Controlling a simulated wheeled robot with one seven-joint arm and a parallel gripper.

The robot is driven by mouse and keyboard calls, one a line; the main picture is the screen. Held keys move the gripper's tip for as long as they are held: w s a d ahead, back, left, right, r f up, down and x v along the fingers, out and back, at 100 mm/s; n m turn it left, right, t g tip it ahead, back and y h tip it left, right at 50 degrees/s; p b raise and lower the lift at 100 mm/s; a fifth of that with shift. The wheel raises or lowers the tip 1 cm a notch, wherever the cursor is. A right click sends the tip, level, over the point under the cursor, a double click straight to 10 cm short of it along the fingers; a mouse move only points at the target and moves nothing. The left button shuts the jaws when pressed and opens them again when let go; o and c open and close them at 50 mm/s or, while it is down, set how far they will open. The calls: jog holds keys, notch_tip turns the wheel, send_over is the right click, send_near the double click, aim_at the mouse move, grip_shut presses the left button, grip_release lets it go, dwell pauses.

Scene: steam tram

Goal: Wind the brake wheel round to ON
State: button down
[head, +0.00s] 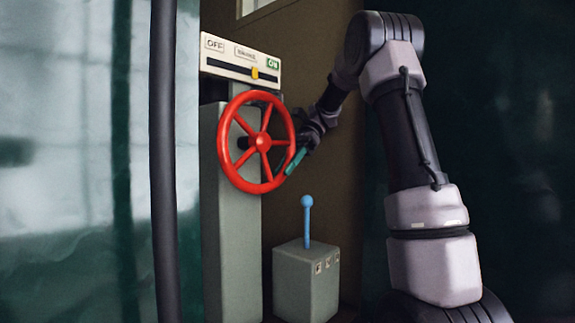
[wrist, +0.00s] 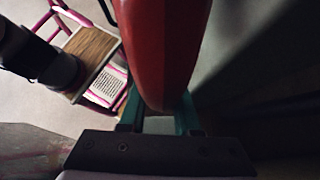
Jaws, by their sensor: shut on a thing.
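The red brake wheel (head: 264,141) is mounted on the side of a grey pedestal (head: 238,260). Above it a white indicator plate (head: 240,62) reads OFF at the left and has a green ON mark at the right. The yellow pointer (head: 254,73) on its black slot stands right of the middle, short of the green ON mark (head: 272,64). My gripper (head: 296,160) is at the wheel's right side, with its teal fingers shut on the rim. In the wrist view the red rim (wrist: 160,50) runs between the teal fingers (wrist: 160,112).
A grey box (head: 306,280) with a blue ball-topped lever (head: 307,215) stands below and right of the wheel. A dark vertical pole (head: 164,160) rises at the left. The wrist view shows a wooden-topped piece with pink tubing (wrist: 92,45) below.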

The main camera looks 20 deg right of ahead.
aim_at(286, 129)
jog(key=shift+f, duration=0.1)
dwell(0.3)
jog(key=c, duration=0.6)
grip_release()
notch_tip(286, 129, up, 10)
jog(key=shift+r, duration=0.1)
